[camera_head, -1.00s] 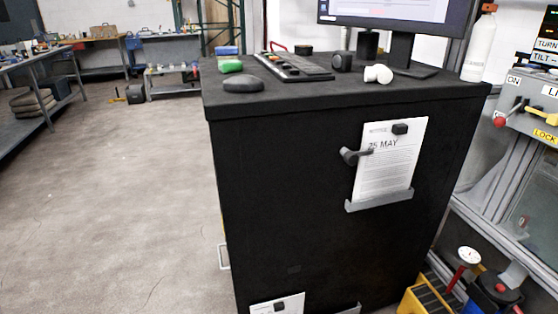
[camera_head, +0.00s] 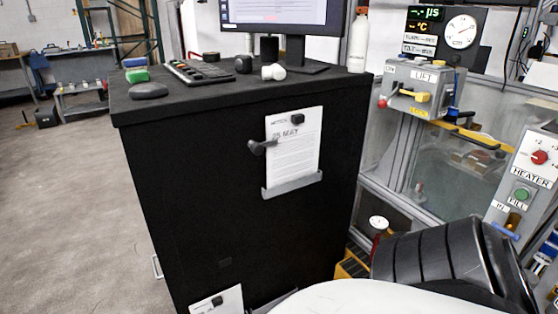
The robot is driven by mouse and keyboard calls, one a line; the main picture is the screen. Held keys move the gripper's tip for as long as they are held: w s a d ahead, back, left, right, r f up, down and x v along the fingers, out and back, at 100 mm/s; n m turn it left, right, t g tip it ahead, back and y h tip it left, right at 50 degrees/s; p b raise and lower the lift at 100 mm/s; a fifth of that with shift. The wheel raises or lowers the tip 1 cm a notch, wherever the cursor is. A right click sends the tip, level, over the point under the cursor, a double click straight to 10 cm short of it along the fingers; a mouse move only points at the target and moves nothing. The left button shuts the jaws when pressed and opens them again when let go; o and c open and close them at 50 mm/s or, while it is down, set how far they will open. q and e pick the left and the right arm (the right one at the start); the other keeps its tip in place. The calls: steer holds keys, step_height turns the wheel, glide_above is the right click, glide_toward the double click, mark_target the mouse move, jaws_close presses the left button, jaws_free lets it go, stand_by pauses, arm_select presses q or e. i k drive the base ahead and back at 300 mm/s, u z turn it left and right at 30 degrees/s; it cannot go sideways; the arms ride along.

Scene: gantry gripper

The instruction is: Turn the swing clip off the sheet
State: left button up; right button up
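The white sheet (camera_head: 296,158) headed "25 MAY" hangs on the front of the black cabinet. The dark swing clip (camera_head: 257,147) is at the sheet's upper left, with its arm lying across the sheet's left edge near the heading. The sheet's lower edge meets a grey ledge (camera_head: 292,187). Neither of my grippers is in view.
The black cabinet (camera_head: 240,235) bears a monitor (camera_head: 285,15), keyboard, mouse and white bottle (camera_head: 359,42). A second sheet (camera_head: 222,300) is low on its front. At right are the lift panel (camera_head: 423,88) and heater panel (camera_head: 532,170).

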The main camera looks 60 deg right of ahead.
mark_target(257, 148)
steer(key=k, duration=0.45)
steer(key=z, duration=1)
